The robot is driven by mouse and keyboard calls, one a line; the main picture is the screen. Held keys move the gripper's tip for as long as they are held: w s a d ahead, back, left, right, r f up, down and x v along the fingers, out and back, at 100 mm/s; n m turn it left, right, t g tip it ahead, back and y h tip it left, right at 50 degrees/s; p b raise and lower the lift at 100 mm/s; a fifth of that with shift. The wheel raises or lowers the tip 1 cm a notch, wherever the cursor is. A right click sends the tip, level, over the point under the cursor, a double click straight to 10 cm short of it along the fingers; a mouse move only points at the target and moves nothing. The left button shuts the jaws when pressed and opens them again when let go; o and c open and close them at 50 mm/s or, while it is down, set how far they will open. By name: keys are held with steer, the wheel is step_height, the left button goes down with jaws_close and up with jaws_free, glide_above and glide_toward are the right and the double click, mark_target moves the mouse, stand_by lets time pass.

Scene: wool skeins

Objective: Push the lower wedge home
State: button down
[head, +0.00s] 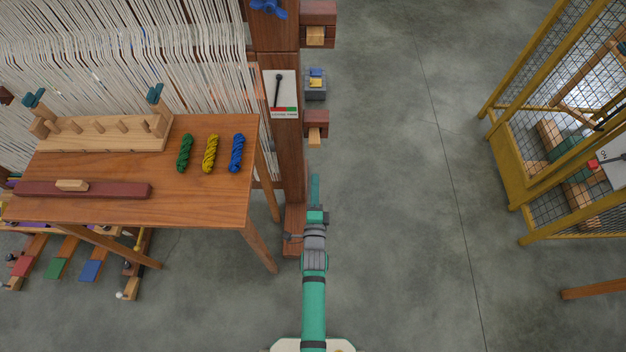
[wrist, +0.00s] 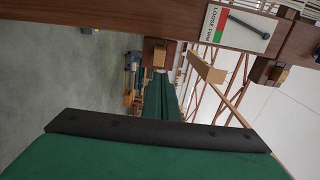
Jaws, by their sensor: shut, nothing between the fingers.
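The lower wedge (head: 314,135) is pale wood and sticks out of a dark red-brown beam end (head: 317,116) on the right of the loom post. My gripper (head: 315,180) is just below it in the head view, its green fingers shut and empty. In the wrist view my fingertips (wrist: 160,78) point at a brown block (wrist: 160,53); I cannot tell whether they touch the wedge. A white gauge (head: 284,90) with a black pointer is on the post. It also shows in the wrist view (wrist: 238,27), the pointer tip toward the red side.
The upper wedge (head: 315,34) sits in a similar beam end above. A small grey box (head: 315,90) with blue and yellow items is between them. A table (head: 205,205) with green, yellow and blue skeins stands left. Open floor (head: 400,180) lies right, before a yellow mesh cage (head: 512,178).

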mark_target(314, 146)
steer(key=w, duration=1.1)
steer(key=shift+w+a, duration=0.25)
steer(key=shift+w, duration=0.1)
